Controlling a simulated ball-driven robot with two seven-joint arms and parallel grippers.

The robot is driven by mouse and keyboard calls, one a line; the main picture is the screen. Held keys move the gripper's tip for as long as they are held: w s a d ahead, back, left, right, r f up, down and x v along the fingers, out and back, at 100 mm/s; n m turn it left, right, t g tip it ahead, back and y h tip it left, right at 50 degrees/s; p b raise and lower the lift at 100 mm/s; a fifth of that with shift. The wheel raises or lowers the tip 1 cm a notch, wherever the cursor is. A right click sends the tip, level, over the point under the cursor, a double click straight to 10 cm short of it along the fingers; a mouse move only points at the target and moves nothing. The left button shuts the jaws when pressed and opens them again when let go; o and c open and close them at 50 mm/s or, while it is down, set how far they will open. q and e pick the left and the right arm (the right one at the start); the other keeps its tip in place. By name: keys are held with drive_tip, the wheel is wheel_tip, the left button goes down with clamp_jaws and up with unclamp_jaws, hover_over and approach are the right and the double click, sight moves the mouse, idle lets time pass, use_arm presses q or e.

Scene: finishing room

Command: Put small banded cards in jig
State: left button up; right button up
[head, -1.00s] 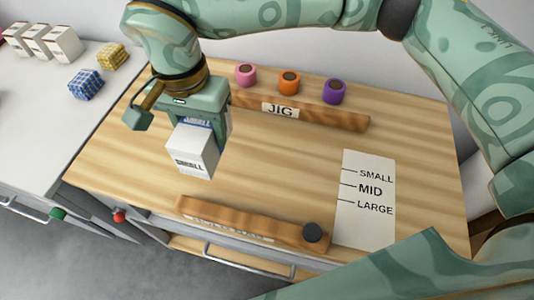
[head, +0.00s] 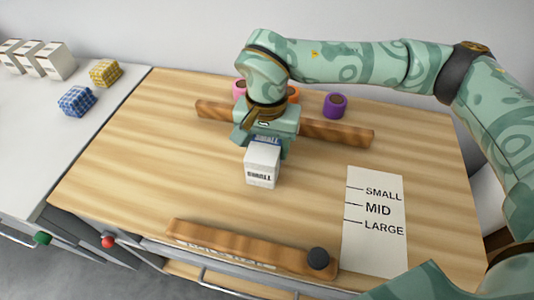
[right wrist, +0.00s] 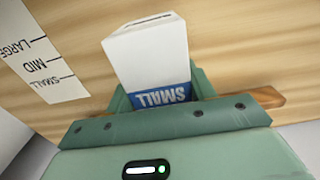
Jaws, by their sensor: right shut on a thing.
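My right gripper (head: 264,143) is shut on a white box (head: 262,166) with a blue band, marked SMALL. The box also fills the middle of the right wrist view (right wrist: 148,55), between the green fingers. It is held over the wooden table, in front of the jig bar (head: 338,132); I cannot tell whether it touches the tabletop. The arm hides the middle of the bar and its JIG label. A card (head: 373,222) marked SMALL, MID and LARGE lies at the right of the table. My left gripper is not in view.
A front wooden bar (head: 245,248) with a dark knob (head: 318,258) lies along the near edge. A purple roll (head: 335,104) and partly hidden pink and orange ones stand behind the jig bar. Several white boxes (head: 58,61), a blue block (head: 76,101) and a yellow block (head: 105,72) sit on the left counter.

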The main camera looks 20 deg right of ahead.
wheel_tip(320, 180, down, 4)
drive_tip(key=shift+d+r+b, duration=0.1)
drive_tip(key=shift+r+b, duration=0.15)
drive_tip(key=shift+b, duration=0.45)
drive_tip(key=shift+w, duration=0.1)
drive_tip(key=shift+r, duration=0.1)
drive_tip(key=o, duration=1.2)
drive_tip(key=shift+c, duration=0.2)
wheel_tip(320, 180, up, 12)
drive_tip(key=p, duration=0.4)
